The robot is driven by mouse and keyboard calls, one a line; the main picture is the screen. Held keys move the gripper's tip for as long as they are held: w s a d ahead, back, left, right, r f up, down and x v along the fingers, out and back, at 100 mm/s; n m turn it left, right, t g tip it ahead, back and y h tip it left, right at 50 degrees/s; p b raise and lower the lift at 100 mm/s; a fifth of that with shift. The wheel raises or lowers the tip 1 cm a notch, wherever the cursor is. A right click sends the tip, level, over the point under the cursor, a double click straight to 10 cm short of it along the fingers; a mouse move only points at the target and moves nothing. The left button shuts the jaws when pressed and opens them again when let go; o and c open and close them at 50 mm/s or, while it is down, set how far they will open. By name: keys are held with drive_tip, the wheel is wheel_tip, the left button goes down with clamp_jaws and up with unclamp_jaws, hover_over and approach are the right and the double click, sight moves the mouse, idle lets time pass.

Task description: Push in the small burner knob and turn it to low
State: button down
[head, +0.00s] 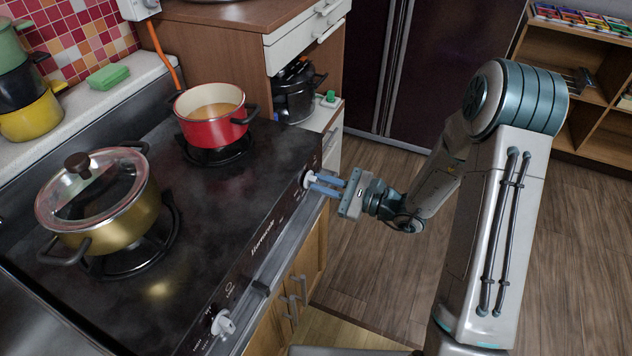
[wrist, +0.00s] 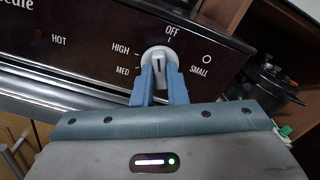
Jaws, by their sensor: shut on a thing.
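The small burner knob (wrist: 159,54) is white and round with a raised grip bar, on the dark stove front panel. Labels OFF, HIGH, MED and SMALL are printed around it, and a LOW label is not visible. The grip bar stands nearly upright, in line with OFF above it. My gripper (wrist: 158,84) is shut on the knob from the front, one blue finger on each side of the bar. In the head view the knob (head: 309,178) is partly hidden by my gripper (head: 324,185) at the panel's far right end. How deep the knob sits cannot be told.
Another white knob (head: 223,323) is at the panel's near end. A red pot (head: 212,130) and a lidded gold pot (head: 122,216) stand on the burners. A wooden cabinet (head: 212,47) adjoins the stove. The floor right of the stove is clear around my arm.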

drive_tip(key=shift+w+n+b, duration=0.1)
drive_tip(key=shift+n+b, duration=0.2)
drive_tip(key=shift+b, duration=0.1)
drive_tip(key=shift+n+b, duration=1)
drive_tip(key=shift+b, duration=0.2)
drive_tip(key=shift+n+b, duration=0.5)
drive_tip(key=shift+b, duration=0.4)
drive_tip(key=shift+n+b, duration=0.8)
drive_tip(key=shift+b, duration=0.1)
drive_tip(key=shift+n+b, duration=1)
drive_tip(key=shift+b, duration=0.8)
drive_tip(key=shift+r, duration=0.1)
drive_tip(key=shift+n+b, duration=0.5)
drive_tip(key=shift+b, duration=0.3)
drive_tip(key=shift+n+b, duration=1)
drive_tip(key=shift+b, duration=0.5)
